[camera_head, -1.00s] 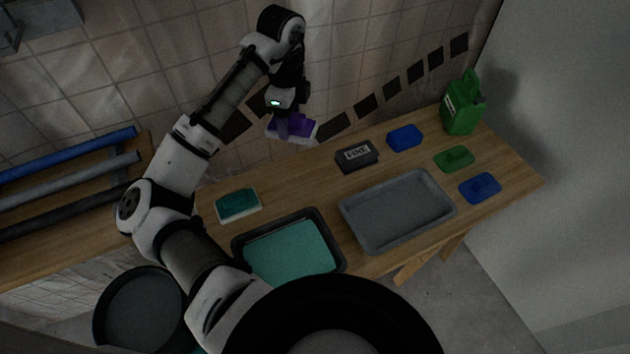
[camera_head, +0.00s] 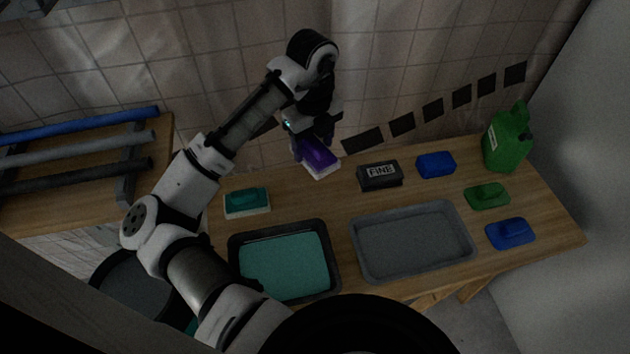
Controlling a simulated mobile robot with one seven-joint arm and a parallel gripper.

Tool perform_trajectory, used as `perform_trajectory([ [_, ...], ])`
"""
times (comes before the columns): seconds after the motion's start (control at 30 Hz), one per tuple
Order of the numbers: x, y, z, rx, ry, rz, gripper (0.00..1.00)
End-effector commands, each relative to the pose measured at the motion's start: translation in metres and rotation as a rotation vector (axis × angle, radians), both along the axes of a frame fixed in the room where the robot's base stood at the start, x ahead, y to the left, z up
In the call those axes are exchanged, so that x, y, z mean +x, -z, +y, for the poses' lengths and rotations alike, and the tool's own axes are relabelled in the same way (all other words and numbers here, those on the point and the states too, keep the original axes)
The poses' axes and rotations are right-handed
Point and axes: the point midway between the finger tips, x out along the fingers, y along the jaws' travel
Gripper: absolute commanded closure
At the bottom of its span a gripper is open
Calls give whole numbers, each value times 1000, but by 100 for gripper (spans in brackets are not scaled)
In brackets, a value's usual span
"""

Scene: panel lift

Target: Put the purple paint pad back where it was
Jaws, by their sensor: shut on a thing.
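The purple paint pad (camera_head: 319,157) has a purple top and a pale underside. My gripper (camera_head: 310,143) is shut on it. The pad is tilted and appears held above the back part of the wooden bench (camera_head: 313,221), between the teal pad and the black block. Its exact height above the bench I cannot tell. My wrist hides part of the pad's upper left end.
A teal pad (camera_head: 247,202) sits left, behind a black tray of teal paint (camera_head: 285,260). A black block marked FINE (camera_head: 380,174), blue sponge (camera_head: 436,164), grey tray (camera_head: 413,241), green jug (camera_head: 508,140), green float (camera_head: 487,196) and blue float (camera_head: 510,233) stand right. Pipes (camera_head: 78,124) lie left.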

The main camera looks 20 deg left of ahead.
Motion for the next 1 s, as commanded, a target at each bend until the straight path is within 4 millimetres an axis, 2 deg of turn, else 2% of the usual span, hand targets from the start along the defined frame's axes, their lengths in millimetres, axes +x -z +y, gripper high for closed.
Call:
perform_trajectory([
  [0.03,-1,15,-1,-7,-1,2,65],
  [0.1,-1,31,0,-3,-3,3,65],
  [0.3,-1,73,0,-1,-3,1,65],
  [0.53,0,94,0,1,-2,1,65],
  [0.77,0,126,0,0,-2,1,65],
  [1.0,0,130,0,1,-1,-2,65],
])
